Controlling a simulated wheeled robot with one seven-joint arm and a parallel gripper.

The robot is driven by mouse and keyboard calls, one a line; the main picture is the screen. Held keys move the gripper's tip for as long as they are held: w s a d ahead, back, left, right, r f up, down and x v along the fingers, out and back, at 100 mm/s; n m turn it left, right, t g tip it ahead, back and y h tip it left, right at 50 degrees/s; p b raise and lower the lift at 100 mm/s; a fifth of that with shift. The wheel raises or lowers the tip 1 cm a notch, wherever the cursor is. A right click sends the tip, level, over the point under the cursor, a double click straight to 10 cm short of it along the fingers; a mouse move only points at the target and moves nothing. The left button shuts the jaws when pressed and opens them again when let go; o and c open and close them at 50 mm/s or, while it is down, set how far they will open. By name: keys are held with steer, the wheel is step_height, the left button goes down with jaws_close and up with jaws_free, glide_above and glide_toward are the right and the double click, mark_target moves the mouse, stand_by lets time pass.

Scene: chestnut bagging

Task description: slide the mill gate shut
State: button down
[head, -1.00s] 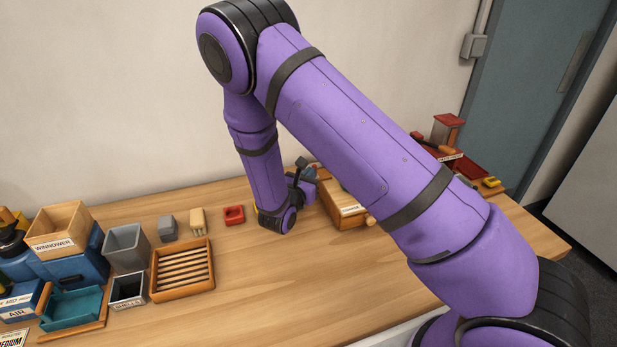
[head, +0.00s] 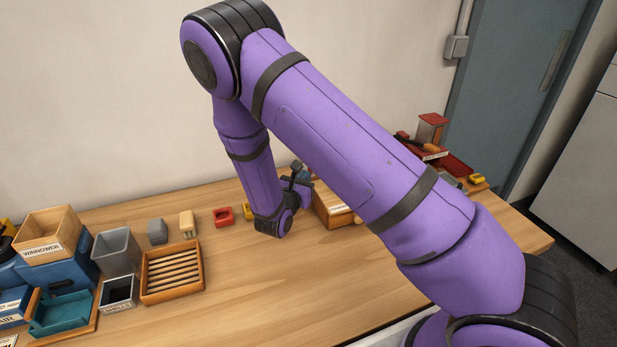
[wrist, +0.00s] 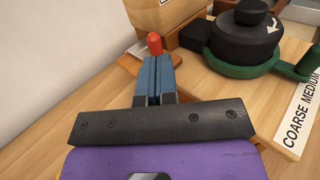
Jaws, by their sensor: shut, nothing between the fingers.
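In the wrist view, a black round-topped mill (wrist: 245,42) with a white arrow sits in a green ring (wrist: 238,66) on a wooden base. A strip marked COARSE MEDIUM (wrist: 303,110) lies along the base at right. A red knob (wrist: 154,43) stands left of the mill, just beyond my gripper (wrist: 155,60). The blue fingers are shut and empty; I cannot tell whether they touch the knob. I cannot make out which part is the gate. In the head view my gripper (head: 304,178) is low over the table's back, and my arm hides much beyond it.
A labelled wooden box (head: 331,211) is right of my gripper. Left stand a red holder (head: 222,217), a slatted tray (head: 172,287), a grey bin (head: 117,252) and a WINNOWER box (head: 47,232). The table front (head: 270,300) is clear.

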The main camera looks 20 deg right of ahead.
steer(key=v, duration=1.1)
steer(key=shift+s+a, duration=0.15)
steer(key=shift+a, duration=0.15)
steer(key=shift+r, duration=0.1)
